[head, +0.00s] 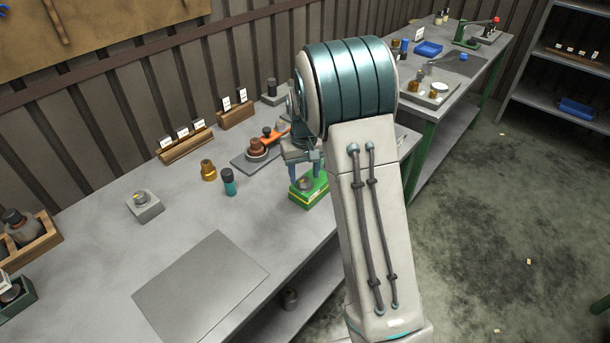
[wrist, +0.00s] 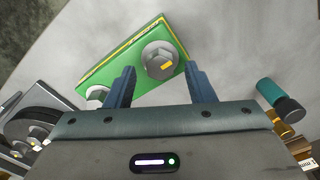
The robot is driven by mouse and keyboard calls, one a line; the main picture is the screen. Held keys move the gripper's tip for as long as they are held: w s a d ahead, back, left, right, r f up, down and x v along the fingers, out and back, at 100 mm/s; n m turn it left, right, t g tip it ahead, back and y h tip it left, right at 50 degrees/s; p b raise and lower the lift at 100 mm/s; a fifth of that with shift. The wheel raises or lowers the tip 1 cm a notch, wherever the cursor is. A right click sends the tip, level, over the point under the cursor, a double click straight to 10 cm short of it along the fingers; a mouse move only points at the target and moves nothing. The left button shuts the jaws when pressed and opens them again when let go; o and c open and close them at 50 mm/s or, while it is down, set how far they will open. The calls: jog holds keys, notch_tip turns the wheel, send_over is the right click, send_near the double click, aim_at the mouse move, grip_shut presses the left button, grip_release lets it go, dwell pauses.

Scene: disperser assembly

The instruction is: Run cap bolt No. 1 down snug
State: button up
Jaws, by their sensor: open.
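A green block (head: 309,190) with a yellow stripe stands near the front edge of the workbench. In the wrist view the green block (wrist: 130,58) carries a hex-headed grey bolt (wrist: 160,58) with a yellow mark on top, and a second bolt head (wrist: 97,94) partly hidden by a finger. I cannot read which bolt is No. 1. My gripper (head: 307,168) is just above the block, pointing down. In the wrist view my gripper (wrist: 161,82) is open, with the marked bolt head showing between and beyond the fingertips. No contact is visible.
Left of the block stand a teal bottle (head: 229,182) and a brass part (head: 208,170). Behind it a dark tray (head: 242,163) holds an orange-handled tool (head: 277,137). A grey block (head: 145,207) stands farther left. The bench front has a flat grey mat (head: 200,287) with nothing on it.

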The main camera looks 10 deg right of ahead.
jog(key=shift+f, duration=0.95)
jog(key=c, duration=1)
